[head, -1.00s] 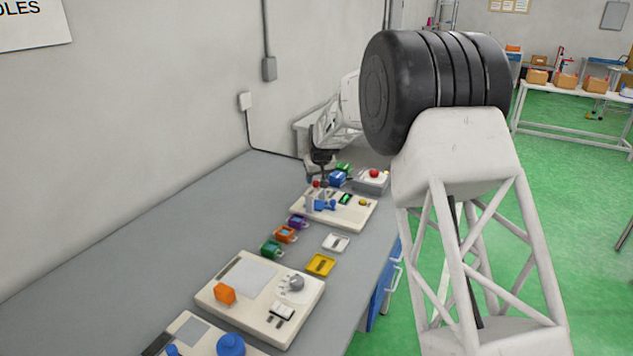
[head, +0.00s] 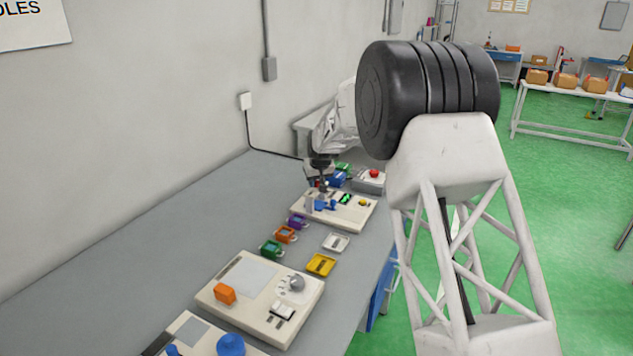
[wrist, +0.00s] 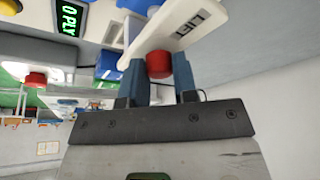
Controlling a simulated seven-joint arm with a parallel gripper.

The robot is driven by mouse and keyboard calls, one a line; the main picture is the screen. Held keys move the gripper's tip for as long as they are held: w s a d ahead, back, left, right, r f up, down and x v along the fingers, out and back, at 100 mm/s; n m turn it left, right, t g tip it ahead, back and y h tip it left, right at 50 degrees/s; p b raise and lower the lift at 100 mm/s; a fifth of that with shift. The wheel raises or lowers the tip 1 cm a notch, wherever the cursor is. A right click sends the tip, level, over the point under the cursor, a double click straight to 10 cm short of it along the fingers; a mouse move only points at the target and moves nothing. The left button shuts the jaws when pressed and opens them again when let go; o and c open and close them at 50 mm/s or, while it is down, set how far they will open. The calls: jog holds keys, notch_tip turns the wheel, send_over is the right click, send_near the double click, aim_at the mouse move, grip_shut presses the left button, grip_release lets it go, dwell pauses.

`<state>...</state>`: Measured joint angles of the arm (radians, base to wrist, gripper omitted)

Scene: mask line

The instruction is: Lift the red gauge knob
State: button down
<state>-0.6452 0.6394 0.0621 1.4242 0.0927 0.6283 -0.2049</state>
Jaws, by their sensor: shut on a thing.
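The red gauge knob (wrist: 159,65) is a small red cylinder between my gripper's two blue-grey fingers in the wrist view. My gripper (wrist: 160,75) is shut on it. A white labelled part (wrist: 165,30) lies right beyond the knob; I cannot tell whether the two touch. In the head view my gripper (head: 321,186) is at the back left of the far white panel (head: 345,217), where the knob is mostly hidden by the fingers.
A white box with a red button (head: 374,174) stands just right of my gripper. A blue part (head: 322,205) and a green display (head: 345,198) are on the panel. The grey table's left side is clear.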

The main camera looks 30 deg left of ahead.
jog(key=shift+r, duration=1.25)
jog(key=c, duration=0.9)
grip_release()
jog(key=shift+v, duration=3.9)
